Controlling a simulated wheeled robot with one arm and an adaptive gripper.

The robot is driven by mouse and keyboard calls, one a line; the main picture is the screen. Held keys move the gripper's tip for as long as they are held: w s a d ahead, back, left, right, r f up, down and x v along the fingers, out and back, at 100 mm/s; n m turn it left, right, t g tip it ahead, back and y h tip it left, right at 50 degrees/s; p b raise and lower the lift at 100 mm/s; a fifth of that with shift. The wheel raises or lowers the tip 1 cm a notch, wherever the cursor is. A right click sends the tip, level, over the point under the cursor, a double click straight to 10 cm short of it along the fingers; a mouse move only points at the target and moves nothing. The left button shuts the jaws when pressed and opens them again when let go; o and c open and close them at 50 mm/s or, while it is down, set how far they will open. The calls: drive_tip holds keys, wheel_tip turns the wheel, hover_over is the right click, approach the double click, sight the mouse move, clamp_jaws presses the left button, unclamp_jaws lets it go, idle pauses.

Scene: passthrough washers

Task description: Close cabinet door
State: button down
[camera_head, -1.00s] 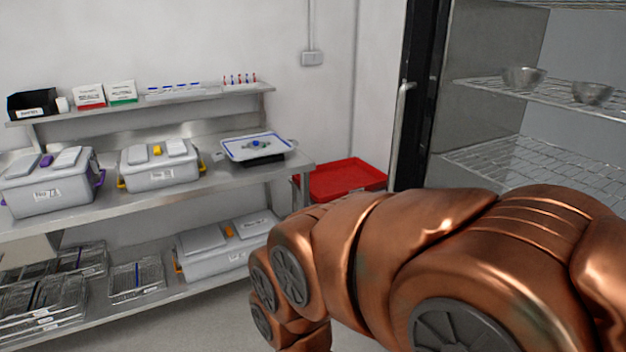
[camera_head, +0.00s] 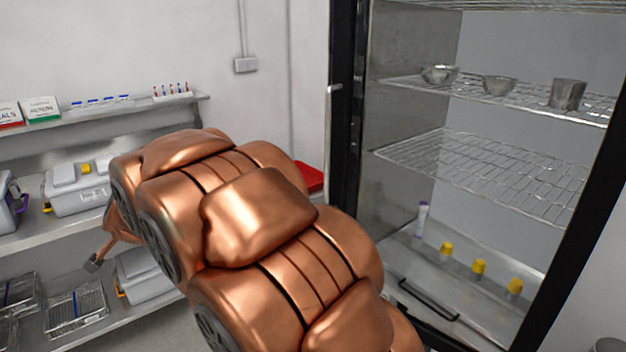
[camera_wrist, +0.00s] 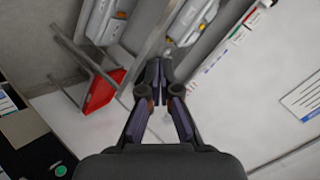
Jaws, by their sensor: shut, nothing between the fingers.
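The steel cabinet (camera_head: 410,190) stands on the right in the head view, its inside with wire shelves in plain view. A black-edged door (camera_head: 345,130) with a metal handle (camera_head: 331,110) shows nearly edge-on at its left side and looks open. Its lower part is hidden behind my copper arm. My gripper (camera_head: 95,263) shows small at the left in the head view, over the lower bench area and apart from the door. In the wrist view my gripper (camera_wrist: 157,75) has its fingers together with nothing between them.
Metal bowls (camera_head: 498,85) stand on the upper wire shelf, and yellow-capped items (camera_head: 478,267) stand at the cabinet bottom. A steel bench with grey boxes (camera_head: 78,190) lies left. Some floor is free below the bench.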

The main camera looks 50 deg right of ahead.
drive_tip(key=w+d+r+m+g+h, duration=0.15)
drive_tip(key=d+m+h, duration=0.4)
drive_tip(key=d, duration=0.55)
drive_tip(key=w+d+r+m+h, duration=0.2)
drive_tip(key=d+m+h, duration=0.4)
drive_tip(key=d, duration=0.5)
drive_tip(key=s+d+f+m+g+h, duration=0.2)
drive_tip(key=s+d+f+m+g, duration=0.1)
drive_tip(key=s+d+m+g, duration=0.45)
drive_tip(key=s+d+f+m+g+h, duration=0.25)
drive_tip(key=s+d+m+g, duration=0.25)
drive_tip(key=s+m+g, duration=0.4)
drive_tip(key=s+d+n+p, duration=0.1)
drive_tip(key=s+d+p, duration=0.1)
drive_tip(key=d, duration=0.4)
drive_tip(key=s+d+t+p, duration=0.1)
drive_tip(key=s+d+p, duration=0.2)
drive_tip(key=d, duration=0.4)
drive_tip(key=shift+f+n+y+p, duration=0.15)
drive_tip(key=shift+n+y+p, duration=0.15)
drive_tip(key=shift+n+p, duration=0.1)
